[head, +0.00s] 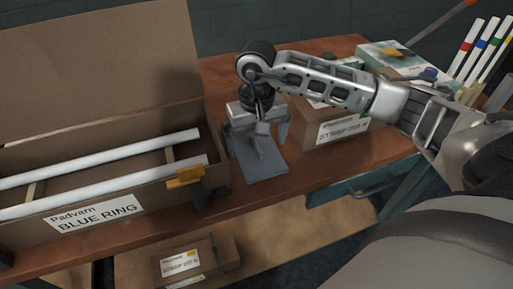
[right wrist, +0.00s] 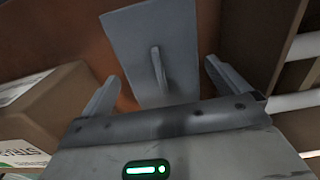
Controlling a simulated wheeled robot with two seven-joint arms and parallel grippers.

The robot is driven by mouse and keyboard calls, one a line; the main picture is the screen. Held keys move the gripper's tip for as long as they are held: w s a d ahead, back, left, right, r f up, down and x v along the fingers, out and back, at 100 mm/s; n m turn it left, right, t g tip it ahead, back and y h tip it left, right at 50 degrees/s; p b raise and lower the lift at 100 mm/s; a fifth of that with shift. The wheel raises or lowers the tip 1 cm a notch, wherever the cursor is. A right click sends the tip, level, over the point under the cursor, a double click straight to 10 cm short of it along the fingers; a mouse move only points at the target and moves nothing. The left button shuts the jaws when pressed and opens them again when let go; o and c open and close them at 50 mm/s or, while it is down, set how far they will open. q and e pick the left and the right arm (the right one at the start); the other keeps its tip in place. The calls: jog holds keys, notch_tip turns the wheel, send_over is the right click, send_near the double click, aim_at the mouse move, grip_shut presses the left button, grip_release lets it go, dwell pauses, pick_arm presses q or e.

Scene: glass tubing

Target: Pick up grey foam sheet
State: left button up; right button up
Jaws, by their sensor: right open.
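The grey foam sheet (head: 265,170) lies flat on the wooden bench, just right of the long open cardboard box. It also shows in the right wrist view (right wrist: 130,45), with a thin raised grey piece standing near its middle. My right gripper (head: 259,138) is over the sheet, pointing down, and hides its far part in the head view. In the right wrist view its fingers (right wrist: 160,80) are open, one on each side of the sheet's near part, with nothing gripped. I cannot tell whether they touch the sheet. My left gripper is not in view.
The open cardboard box (head: 150,205) labelled BLUE RING holds white tubes (head: 110,185). A yellow-and-black clamp-like thing (head: 186,177) is at its near right corner. A closed carton (head: 345,145) stands close right of the gripper. Bare bench (head: 310,168) lies in front.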

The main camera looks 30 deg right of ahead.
jog(key=shift+f, duration=0.75)
jog(key=c, duration=0.7)
